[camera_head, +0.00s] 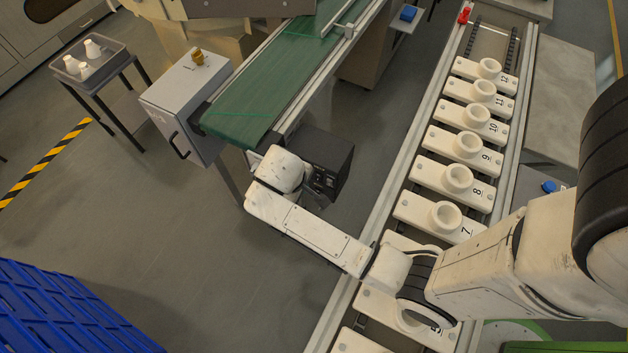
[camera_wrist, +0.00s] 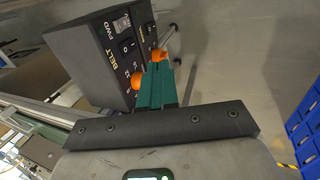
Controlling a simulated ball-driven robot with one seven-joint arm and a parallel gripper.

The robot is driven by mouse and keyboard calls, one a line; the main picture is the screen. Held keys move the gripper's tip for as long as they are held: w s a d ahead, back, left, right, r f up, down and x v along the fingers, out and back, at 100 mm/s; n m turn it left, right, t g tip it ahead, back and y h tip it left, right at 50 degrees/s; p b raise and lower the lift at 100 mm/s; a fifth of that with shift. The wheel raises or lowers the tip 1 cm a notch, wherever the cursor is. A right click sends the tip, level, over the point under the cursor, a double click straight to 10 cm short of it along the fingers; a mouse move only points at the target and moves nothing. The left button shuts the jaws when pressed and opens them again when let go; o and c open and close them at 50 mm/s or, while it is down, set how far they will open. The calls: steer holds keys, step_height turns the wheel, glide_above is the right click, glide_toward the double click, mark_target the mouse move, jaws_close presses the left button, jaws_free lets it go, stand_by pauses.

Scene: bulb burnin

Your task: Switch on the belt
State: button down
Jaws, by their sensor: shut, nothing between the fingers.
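A black control box (camera_head: 335,155) stands beside the near end of the green belt (camera_head: 265,90). In the wrist view the box (camera_wrist: 85,40) shows a panel tilted in the picture, with the words BELT and FWD, 0 and 1 marks and small switches (camera_wrist: 123,25). My gripper (camera_head: 316,197) is right at the panel side of the box. Its teal fingers (camera_wrist: 156,78) are shut and empty, with their tips overlapping the panel's edge. Two orange parts (camera_wrist: 138,82) show by the fingers. I cannot tell whether the fingers touch a switch.
A grey cabinet (camera_head: 185,105) with a yellow button stands left of the belt. A rail with numbered white sockets (camera_head: 458,178) runs along the right, beneath my arm. A blue crate (camera_head: 60,310) is at lower left. Clear floor (camera_head: 190,240) lies between.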

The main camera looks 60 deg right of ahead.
mark_target(318, 177)
steer(key=shift+w+d+f, duration=0.1)
steer(key=shift+d+f, duration=1)
steer(key=shift+f, duration=0.3)
steer(key=shift+s+d+f, duration=0.1)
steer(key=shift+d+f, duration=1)
steer(key=shift+f, duration=0.3)
steer(key=shift+w+d+f, duration=0.1)
steer(key=shift+d+f, duration=1)
steer(key=shift+f, duration=0.3)
